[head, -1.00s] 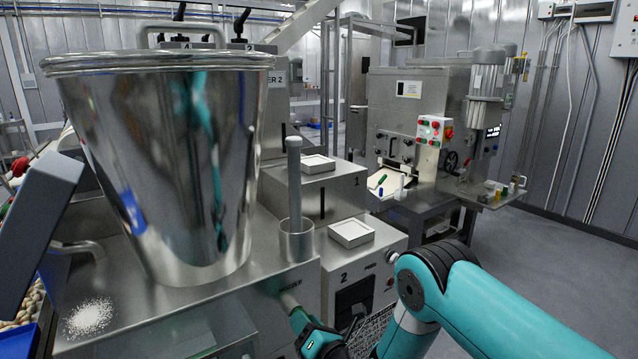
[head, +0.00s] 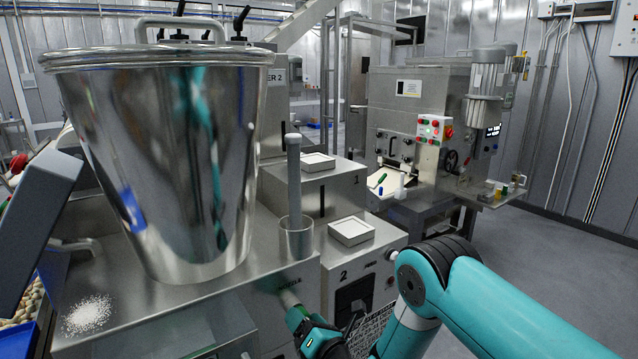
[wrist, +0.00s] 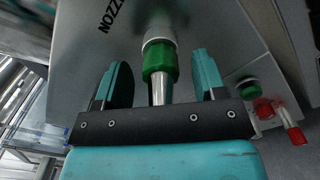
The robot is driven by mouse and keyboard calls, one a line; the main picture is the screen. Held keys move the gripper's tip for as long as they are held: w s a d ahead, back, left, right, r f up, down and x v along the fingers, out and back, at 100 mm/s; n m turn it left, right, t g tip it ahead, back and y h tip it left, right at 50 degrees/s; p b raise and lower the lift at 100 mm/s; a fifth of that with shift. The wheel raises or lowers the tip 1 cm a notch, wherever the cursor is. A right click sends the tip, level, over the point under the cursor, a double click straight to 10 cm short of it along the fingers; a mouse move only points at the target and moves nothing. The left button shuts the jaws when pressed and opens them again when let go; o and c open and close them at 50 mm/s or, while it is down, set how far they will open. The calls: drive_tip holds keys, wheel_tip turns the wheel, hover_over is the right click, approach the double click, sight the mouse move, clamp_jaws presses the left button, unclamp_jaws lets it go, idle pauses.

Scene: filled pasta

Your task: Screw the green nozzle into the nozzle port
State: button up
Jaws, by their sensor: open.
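The green nozzle (wrist: 160,62) shows in the wrist view as a green collar with a metal tube pointing toward my gripper. It sits at the nozzle port (wrist: 157,32), a pale metal fitting on the grey panel beside dark lettering that starts "NOZZ". How deep it is threaded I cannot tell. My gripper (wrist: 161,80) is open, with one teal finger on each side of the nozzle and a visible gap on both sides. In the head view my gripper (head: 297,319) is low in front of the machine's panel, and the nozzle is hardly visible there.
Open floor (head: 560,265) lies at right.

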drive_tip(key=n, duration=0.2)
drive_tip(key=n+b, duration=0.1)
drive_tip(key=n, duration=0.1)
drive_tip(key=n+b, duration=0.1)
drive_tip(key=n, duration=0.1)
drive_tip(key=shift+f, duration=0.3)
drive_tip(key=n+b, duration=0.1)
drive_tip(key=n, duration=0.2)
drive_tip(key=shift+r, duration=0.2)
drive_tip(key=n+b, duration=0.1)
drive_tip(key=n, duration=0.1)
drive_tip(key=n+b, duration=0.2)
drive_tip(key=n, duration=0.1)
drive_tip(key=shift+f+n, duration=0.2)
drive_tip(key=shift+n, duration=0.1)
drive_tip(key=n, duration=0.2)
drive_tip(key=n+b, duration=0.1)
drive_tip(key=n, duration=0.2)
drive_tip(key=shift+r+n, duration=0.2)
drive_tip(key=shift+n, duration=0.1)
drive_tip(key=n+b, duration=0.1)
drive_tip(key=n, duration=0.3)
drive_tip(key=shift+b, duration=0.3)
drive_tip(key=shift+n, duration=1.1)
drive_tip(key=shift+c, duration=0.4)
